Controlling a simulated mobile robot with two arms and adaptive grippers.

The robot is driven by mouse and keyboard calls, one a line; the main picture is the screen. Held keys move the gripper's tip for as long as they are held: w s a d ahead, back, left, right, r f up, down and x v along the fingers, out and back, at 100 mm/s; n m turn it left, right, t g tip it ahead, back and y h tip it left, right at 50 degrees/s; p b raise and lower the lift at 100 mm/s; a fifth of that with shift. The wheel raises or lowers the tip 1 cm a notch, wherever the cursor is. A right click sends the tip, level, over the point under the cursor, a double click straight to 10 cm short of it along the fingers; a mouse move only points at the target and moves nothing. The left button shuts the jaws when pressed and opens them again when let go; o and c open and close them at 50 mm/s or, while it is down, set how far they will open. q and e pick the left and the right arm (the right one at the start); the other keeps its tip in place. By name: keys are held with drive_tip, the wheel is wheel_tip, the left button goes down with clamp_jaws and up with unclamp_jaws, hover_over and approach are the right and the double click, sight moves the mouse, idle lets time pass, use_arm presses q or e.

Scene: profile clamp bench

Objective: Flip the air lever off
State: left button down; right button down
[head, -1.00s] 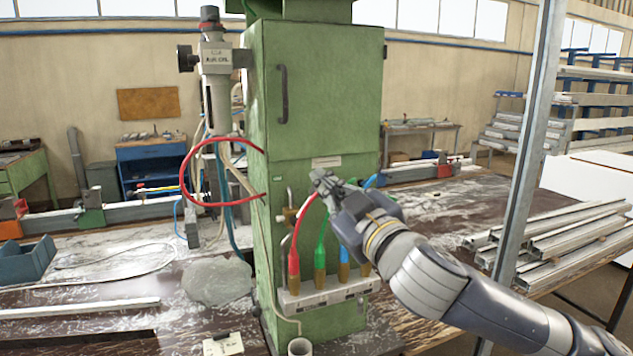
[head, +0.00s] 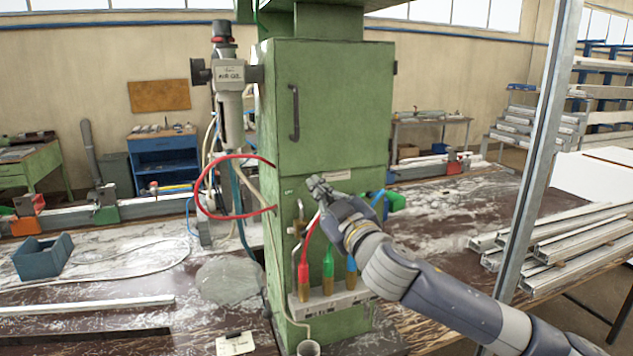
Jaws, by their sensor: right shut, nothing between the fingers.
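The air lever (head: 299,209) is a small grey handle standing roughly upright at a brass valve (head: 304,226) on the front of the green cabinet (head: 338,115). My right gripper (head: 316,183) is shut and empty. Its fingertips are just above and to the right of the lever in the picture, below the cabinet door. I cannot tell whether they touch it. My right wrist hides part of the cabinet front. My left gripper is not in view.
Red (head: 304,265), green (head: 328,256) and blue (head: 351,264) hose connectors stand in a pale block below the valve. A red hose loop (head: 200,195) hangs at the cabinet's left. A metal post (head: 540,150) and stacked profiles (head: 570,240) are at the right.

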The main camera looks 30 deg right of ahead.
drive_tip(key=shift+s+d+f, duration=0.1)
drive_tip(key=shift+d+f, duration=0.15)
drive_tip(key=shift+f, duration=0.25)
drive_tip(key=shift+s+d+f+m+b, duration=0.15)
drive_tip(key=shift+d+m+b, duration=0.1)
drive_tip(key=shift+m+b, duration=0.15)
drive_tip(key=shift+d+m, duration=0.2)
drive_tip(key=shift+m, duration=0.1)
drive_tip(key=s+d+f+m+h+b, duration=0.1)
drive_tip(key=d+f+m+h+b, duration=0.2)
drive_tip(key=m, duration=0.9)
drive_tip(key=shift+s+d+f+g+b, duration=0.15)
drive_tip(key=shift+d+f+g+b, duration=0.25)
drive_tip(key=shift+d+f+b, duration=1.05)
drive_tip(key=shift+a+f, duration=0.2)
drive_tip(key=shift+a, duration=0.05)
